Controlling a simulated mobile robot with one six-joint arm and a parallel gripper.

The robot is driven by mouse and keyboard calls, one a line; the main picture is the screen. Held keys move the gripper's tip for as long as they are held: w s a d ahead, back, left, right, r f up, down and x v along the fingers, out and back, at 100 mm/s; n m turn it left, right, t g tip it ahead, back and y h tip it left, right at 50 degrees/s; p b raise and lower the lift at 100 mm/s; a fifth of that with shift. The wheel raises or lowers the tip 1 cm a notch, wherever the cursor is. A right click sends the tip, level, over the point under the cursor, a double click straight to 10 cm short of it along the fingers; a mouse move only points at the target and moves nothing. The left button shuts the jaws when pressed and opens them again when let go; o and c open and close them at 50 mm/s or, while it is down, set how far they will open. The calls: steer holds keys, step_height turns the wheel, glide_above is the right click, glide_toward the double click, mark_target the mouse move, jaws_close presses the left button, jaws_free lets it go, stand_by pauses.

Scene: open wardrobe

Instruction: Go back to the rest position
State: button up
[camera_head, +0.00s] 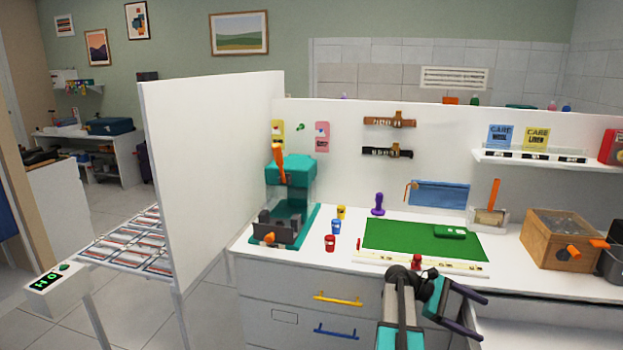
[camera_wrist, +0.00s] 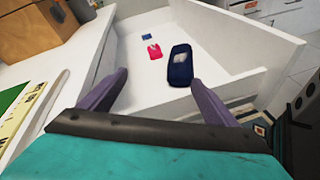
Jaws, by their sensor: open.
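My gripper (camera_head: 483,316) is in front of the worktop at the lower right of the head view, its two dark fingers spread apart with nothing between them. In the wrist view my gripper (camera_wrist: 158,80) points over an open white drawer (camera_wrist: 265,45), fingers open and empty. In the drawer lie a dark blue rounded object with a grey patch (camera_wrist: 180,62), a small red item (camera_wrist: 155,50) and a small blue item (camera_wrist: 146,36). The fingers look apart from all of them; the exact height above the drawer is unclear.
The white worktop (camera_head: 345,265) carries a green mat (camera_head: 400,240), a teal press (camera_head: 290,172), small coloured cups and a wooden box (camera_head: 560,237). A tall white partition (camera_head: 215,170) stands on the left. Closed drawers with yellow and blue handles are below.

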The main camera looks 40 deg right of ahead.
steer(key=w+a+f+t+y, duration=0.1)
steer(key=w+a+f+t, duration=0.35)
steer(key=a+f, duration=0.95)
steer(key=w+a+f+t+y, duration=0.1)
steer(key=w+a+f, duration=0.6)
steer(key=a+f, duration=0.6)
steer(key=s+a+f+m+y, duration=0.1)
steer(key=a+f, duration=0.4)
steer(key=a, duration=0.6)
steer(key=s+a+f+y, duration=0.3)
steer(key=s+a+f, duration=0.2)
steer(key=a, duration=0.7)
steer(key=s+a+f+m+t+y, duration=0.1)
steer(key=s+a+f, duration=0.3)
steer(key=a, duration=0.8)
steer(key=shift+s+a+f+m+y+b, duration=0.2)
steer(key=shift+s+f+m+y+b, duration=0.15)
steer(key=shift+f, duration=0.6)
